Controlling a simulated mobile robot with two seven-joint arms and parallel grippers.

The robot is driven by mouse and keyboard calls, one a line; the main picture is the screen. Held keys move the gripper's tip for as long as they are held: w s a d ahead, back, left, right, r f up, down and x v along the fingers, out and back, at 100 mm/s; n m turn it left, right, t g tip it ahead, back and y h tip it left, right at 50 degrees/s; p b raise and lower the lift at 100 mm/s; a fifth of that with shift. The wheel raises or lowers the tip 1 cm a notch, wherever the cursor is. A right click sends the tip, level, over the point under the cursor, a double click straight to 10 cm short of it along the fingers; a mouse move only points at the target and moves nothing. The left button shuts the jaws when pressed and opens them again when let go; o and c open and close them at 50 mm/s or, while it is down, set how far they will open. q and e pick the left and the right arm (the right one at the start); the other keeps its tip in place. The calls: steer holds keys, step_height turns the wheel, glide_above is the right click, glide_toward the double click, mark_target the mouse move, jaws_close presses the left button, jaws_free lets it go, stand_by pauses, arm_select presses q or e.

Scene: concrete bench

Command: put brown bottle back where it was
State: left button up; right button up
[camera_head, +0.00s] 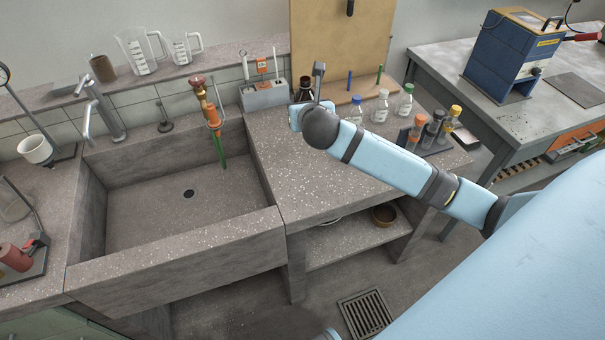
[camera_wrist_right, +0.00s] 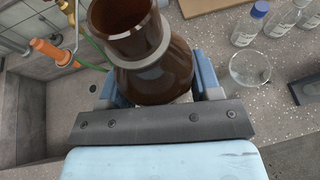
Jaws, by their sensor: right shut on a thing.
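The brown bottle (camera_head: 305,88) stands out behind my right gripper at the back of the bench, right of the grey block. In the right wrist view the brown bottle (camera_wrist_right: 158,72) fills the upper middle, with its open neck towards the camera and a pale ring around the neck. My right gripper (camera_head: 300,112) is shut on it; in the wrist view its fingers (camera_wrist_right: 155,88) lie on both sides of the bottle body. The bottle's base is hidden, so I cannot tell whether it touches the bench. My left gripper is not in view.
A grey holder block (camera_head: 264,97) stands left of the bottle, beside the sink (camera_head: 180,250). Capped bottles, including a green-capped one (camera_head: 404,101), stand to the right, with a dark rack (camera_head: 437,147) of more. A wooden board (camera_head: 335,45) rises behind. The front benchtop (camera_head: 300,185) is clear.

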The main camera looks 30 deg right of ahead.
steer(key=b, duration=0.2)
glide_above(304, 173)
step_height(304, 173, down, 15)
steer(key=shift+s, duration=0.1)
step_height(304, 173, down, 4)
steer(key=shift+f+b, duration=0.25)
steer(key=shift+b, duration=0.15)
steer(key=shift+f, duration=0.2)
steer(key=shift+f, duration=0.1)
steer(key=o, duration=0.9)
steer(key=shift+o, duration=0.9)
